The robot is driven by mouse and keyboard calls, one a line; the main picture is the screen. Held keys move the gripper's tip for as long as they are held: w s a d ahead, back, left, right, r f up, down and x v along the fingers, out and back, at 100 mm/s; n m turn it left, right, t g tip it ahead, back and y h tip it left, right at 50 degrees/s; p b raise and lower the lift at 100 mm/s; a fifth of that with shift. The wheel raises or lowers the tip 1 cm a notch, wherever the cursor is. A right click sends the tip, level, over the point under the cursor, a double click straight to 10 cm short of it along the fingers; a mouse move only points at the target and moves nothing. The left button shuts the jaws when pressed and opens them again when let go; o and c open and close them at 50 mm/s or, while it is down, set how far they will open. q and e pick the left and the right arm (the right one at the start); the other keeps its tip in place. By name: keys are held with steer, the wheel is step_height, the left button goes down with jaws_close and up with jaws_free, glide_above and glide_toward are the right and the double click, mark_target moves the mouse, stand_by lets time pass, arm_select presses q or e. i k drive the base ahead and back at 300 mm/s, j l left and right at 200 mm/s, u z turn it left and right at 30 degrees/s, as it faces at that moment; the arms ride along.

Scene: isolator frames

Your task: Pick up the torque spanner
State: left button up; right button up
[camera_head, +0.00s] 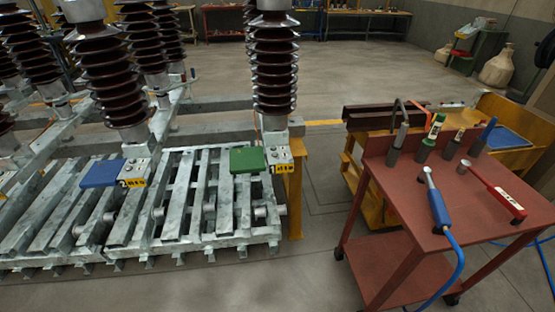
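A long red tool (499,192) with a dark head and a pale label lies on the red cart top, slanting from the middle toward the right edge. It looks like the torque spanner, but I cannot read its label. A blue-handled tool (438,208) with a metal head and a blue hose lies to its left. Several tools stand upright along the back of the cart, among them a green one (431,135) with a pale label. Neither of my grippers is in view.
The red cart (398,200) stands at the right, with a lower shelf. A yellow bench (514,106) is behind it. Insulator columns (272,60) rise from a slatted metal frame (180,200) at the left. Floor between frame and cart is clear. The blue hose hangs over the cart's front edge.

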mark_target(511, 205)
steer(key=z, duration=1.6)
steer(key=i+l+z, duration=0.3)
steer(key=i+l, duration=0.25)
steer(key=i, duration=0.05)
